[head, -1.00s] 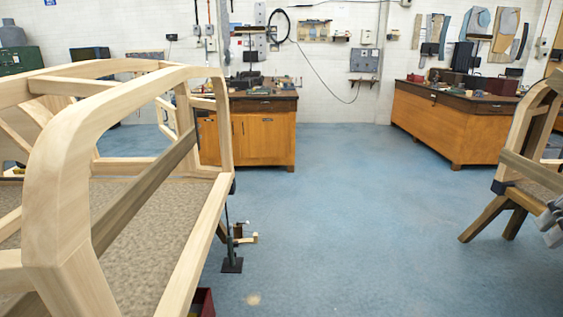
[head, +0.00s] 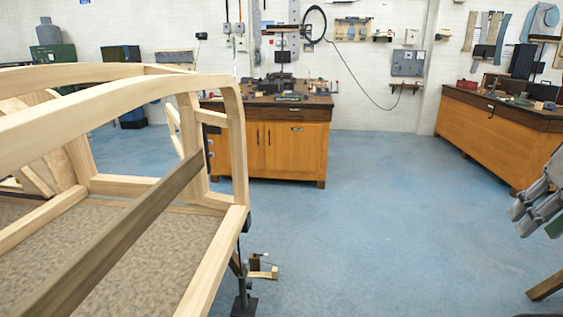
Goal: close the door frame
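A pale wooden bodyframe (head: 120,113) fills the left of the head view, with a darker slanted beam (head: 110,235) across its near side. Upright wooden members (head: 195,140) stand at its far end. I cannot tell which of its parts is the door frame, or whether it stands open. My gripper (head: 517,220) shows at the right edge, tilted down to the left. Its two grey fingers look apart, with nothing visible between them. It is well away from the bodyframe, across open floor.
An orange wooden workbench (head: 268,150) with tools on top stands behind the bodyframe. A second bench (head: 480,140) stands at the right back. A small clamp-like stand (head: 245,290) is by the bodyframe's near corner. The blue floor (head: 390,220) between is clear.

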